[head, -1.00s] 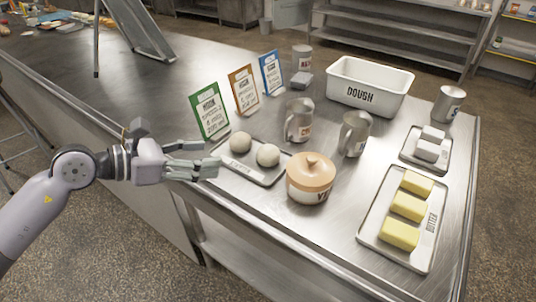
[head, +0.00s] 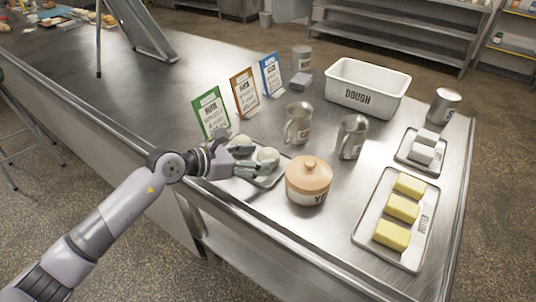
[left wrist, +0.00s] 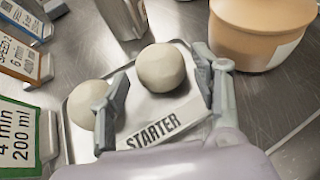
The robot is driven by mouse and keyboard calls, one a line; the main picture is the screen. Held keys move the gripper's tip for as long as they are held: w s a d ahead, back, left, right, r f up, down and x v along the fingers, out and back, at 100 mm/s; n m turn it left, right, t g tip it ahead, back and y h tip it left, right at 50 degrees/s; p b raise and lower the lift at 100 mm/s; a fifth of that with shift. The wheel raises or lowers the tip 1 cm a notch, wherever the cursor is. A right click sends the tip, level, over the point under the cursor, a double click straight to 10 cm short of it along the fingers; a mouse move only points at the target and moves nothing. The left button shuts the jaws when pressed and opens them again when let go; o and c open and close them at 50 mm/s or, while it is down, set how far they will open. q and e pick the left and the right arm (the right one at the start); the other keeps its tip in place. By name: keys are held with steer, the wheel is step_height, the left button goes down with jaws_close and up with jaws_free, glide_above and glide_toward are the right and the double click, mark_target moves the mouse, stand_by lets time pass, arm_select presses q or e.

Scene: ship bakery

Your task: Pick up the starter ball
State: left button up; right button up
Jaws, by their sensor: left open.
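Two pale round starter balls sit on a small tray labelled STARTER, whose bare part shows in the left wrist view (left wrist: 142,108). The right ball (head: 268,155) also shows in the left wrist view (left wrist: 160,67), just ahead of and between my open fingers. The left ball (head: 239,141) is partly hidden behind a finger; in the left wrist view it (left wrist: 86,100) lies outside the left finger. My left gripper (head: 254,160) is open and empty, low over the front of the tray; it also shows in the left wrist view (left wrist: 160,76). My right gripper is out of view.
A lidded pot (head: 308,183) stands close right of the tray. Several recipe cards, the nearest green (head: 211,113), stand behind left. Two metal jugs (head: 298,122) (head: 351,137) are behind. A butter tray (head: 400,258) and DOUGH bin (head: 367,88) are further right.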

mark_target(266, 152)
arm_select(q)
steer(key=shift+x, duration=1.55)
steer(key=shift+c, duration=0.3)
steer(key=c, duration=0.8)
steer(key=shift+c, duration=0.4)
steer(key=shift+r, duration=0.1)
